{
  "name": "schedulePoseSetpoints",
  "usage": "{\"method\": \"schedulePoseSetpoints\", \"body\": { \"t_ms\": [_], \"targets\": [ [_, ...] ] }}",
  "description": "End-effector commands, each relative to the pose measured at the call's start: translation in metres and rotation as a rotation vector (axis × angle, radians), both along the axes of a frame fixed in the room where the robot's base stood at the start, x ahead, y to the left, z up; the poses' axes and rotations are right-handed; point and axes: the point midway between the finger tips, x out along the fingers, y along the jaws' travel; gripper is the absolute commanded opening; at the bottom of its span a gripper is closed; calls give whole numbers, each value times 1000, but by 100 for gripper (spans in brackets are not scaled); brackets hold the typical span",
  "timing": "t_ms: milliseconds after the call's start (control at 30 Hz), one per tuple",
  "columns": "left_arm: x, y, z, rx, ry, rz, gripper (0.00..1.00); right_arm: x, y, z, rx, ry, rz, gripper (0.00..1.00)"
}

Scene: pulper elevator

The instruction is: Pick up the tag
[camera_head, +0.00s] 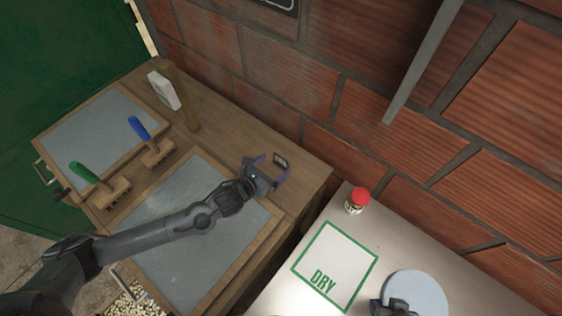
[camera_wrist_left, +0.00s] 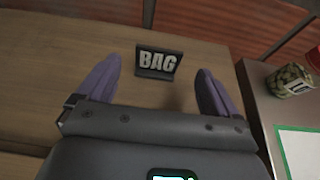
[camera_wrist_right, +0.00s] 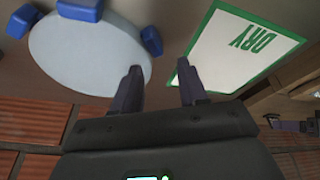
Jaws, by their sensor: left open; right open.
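The tag is a small dark plate with the white word BAG. In the head view the tag (camera_head: 281,159) stands on the wooden bench top near its right end. In the left wrist view the tag (camera_wrist_left: 158,63) stands upright just beyond the fingertips, centred between them. My left gripper (camera_head: 271,167) is open, and its purple fingers (camera_wrist_left: 158,80) point at the tag with nothing between them. My right gripper (camera_wrist_right: 159,75) is open and empty over the metal table, between the round disc and the DRY square; only part of it shows at the bottom of the head view (camera_head: 392,306).
A jar with a red lid (camera_head: 356,201) stands on the metal table (camera_head: 270,299). The green-framed DRY square (camera_head: 336,264) and a pale round disc (camera_head: 418,292) lie there. Blue (camera_head: 140,129) and green (camera_head: 84,173) handles stand on the wooden bench (camera_head: 220,124). A brick wall (camera_head: 345,60) closes the back.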

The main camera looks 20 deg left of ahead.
Motion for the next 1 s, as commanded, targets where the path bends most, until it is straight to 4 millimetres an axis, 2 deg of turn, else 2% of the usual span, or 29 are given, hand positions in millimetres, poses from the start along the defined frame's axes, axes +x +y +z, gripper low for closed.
{"method": "schedulePoseSetpoints", "body": {
  "t_ms": [167,433,767,800,1000],
  "targets": [
    [12,-3,-4,-1,-1,0,94,0,0,0,0,0,0,43],
    [42,-10,-16,-1,-1,1,94,0,0,-2,-1,-1,0,43],
    [48,-12,-19,1,0,0,94,0,0,-2,-1,-1,0,43],
    [48,-12,-19,1,0,0,92,0,0,-2,-1,-1,0,43],
    [48,-12,-19,0,0,0,61,0,0,-2,0,-1,0,43]
  ]
}}
